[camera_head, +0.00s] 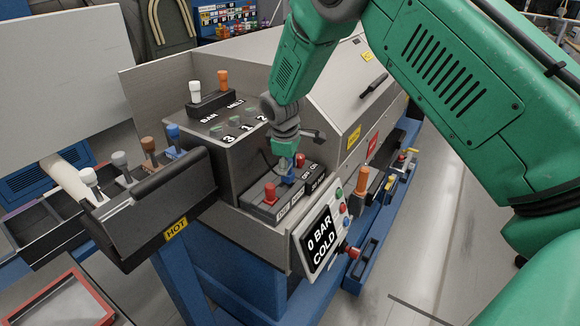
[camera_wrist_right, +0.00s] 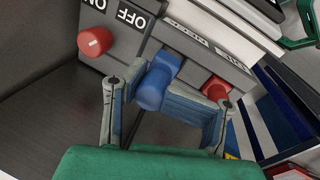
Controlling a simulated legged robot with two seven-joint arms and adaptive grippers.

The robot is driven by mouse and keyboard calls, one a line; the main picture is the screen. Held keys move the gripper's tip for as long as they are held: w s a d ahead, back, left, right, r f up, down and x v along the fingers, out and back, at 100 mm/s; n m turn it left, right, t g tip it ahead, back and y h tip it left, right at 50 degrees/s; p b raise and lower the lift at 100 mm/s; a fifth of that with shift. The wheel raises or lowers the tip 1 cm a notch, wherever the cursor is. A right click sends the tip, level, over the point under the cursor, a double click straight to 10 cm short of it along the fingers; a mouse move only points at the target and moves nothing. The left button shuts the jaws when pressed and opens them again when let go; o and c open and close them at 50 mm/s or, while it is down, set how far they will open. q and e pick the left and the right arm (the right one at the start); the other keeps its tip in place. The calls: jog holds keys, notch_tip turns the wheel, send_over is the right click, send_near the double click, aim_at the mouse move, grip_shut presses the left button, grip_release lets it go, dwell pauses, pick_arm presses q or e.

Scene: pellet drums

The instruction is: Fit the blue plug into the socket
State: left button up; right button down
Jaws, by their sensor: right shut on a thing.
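My right gripper (camera_head: 287,160) reaches down to a dark switch block with OFF lettering (camera_head: 264,205) on the grey machine. It is shut on a blue knobbed handle (camera_head: 289,178), which stands between two red knobs on that block. In the right wrist view the blue handle (camera_wrist_right: 155,85) sits between the fingers (camera_wrist_right: 160,100); its lower end is hidden. A blue plug (camera_head: 173,135) stands in the dark tray at the left, apart from the gripper. Numbered round sockets 3, 1, 2 (camera_head: 233,122) are on the machine's top. My left gripper is not in view.
The tray (camera_head: 160,215), marked HOT, also holds white, grey and brown plugs. White and orange plugs (camera_head: 223,80) stand in the BAR/MELT block. A display (camera_head: 321,238) reads 0 BAR COLD. Red knobs (camera_wrist_right: 95,41) flank the gripper closely.

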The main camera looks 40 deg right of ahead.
jog(key=shift+d+f, duration=0.1)
jog(key=shift+d, duration=0.4)
jog(key=shift+d+f, duration=0.1)
jog(key=shift+d, duration=0.1)
jog(key=shift+a, duration=0.25)
jog(key=shift+a+r, duration=0.2)
jog(key=shift+a, duration=0.45)
jog(key=shift+d+f+p, duration=0.2)
jog(key=shift+d+p, duration=0.2)
jog(key=shift+d, duration=0.3)
jog(key=shift+a, duration=0.45)
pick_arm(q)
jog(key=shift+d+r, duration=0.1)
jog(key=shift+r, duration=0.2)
pick_arm(e)
jog(key=shift+a+f, duration=0.1)
jog(key=shift+f, duration=0.15)
